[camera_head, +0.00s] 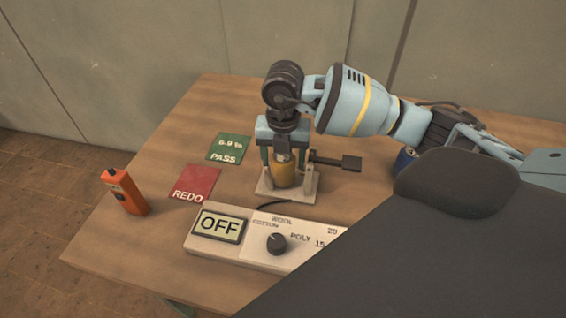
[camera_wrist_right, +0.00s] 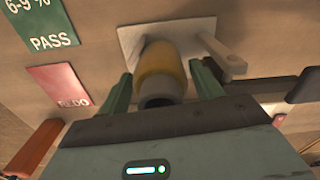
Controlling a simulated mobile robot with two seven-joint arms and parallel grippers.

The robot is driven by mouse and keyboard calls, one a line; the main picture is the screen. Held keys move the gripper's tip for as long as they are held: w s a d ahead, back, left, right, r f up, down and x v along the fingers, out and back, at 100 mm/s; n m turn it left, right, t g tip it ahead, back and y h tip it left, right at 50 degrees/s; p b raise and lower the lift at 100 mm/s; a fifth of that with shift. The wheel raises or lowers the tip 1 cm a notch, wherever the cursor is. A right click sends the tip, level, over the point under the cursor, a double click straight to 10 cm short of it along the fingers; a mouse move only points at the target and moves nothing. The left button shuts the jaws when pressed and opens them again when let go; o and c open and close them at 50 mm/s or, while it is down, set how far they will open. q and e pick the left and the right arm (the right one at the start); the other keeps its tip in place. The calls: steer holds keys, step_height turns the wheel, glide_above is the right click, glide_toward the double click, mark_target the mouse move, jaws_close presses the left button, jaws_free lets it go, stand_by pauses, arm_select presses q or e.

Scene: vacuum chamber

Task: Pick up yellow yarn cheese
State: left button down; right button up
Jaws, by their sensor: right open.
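The yellow yarn cheese (camera_head: 284,174) stands upright on a pale metal base plate (camera_head: 300,196) on the wooden table; in the right wrist view it is a yellow cylinder (camera_wrist_right: 161,68) with a grey tube end facing the camera. My right gripper (camera_head: 284,160) points down over it, open, with one green finger on each side. In the right wrist view the cheese shows between the two fingers (camera_wrist_right: 162,90); I cannot tell whether they touch it. My left gripper is in neither view.
A grey meter (camera_head: 210,246) reading OFF, with a dial, lies in front. A green PASS card (camera_head: 229,147), a red REDO card (camera_head: 194,183) and an orange handheld device (camera_head: 125,192) are to the left. A dark lever (camera_head: 338,162) and a blue item (camera_head: 404,158) are right.

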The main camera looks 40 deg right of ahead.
steer(key=shift+c, duration=0.5)
steer(key=c, duration=0.7)
steer(key=shift+r, duration=0.1)
step_height(320, 180, up, 10)
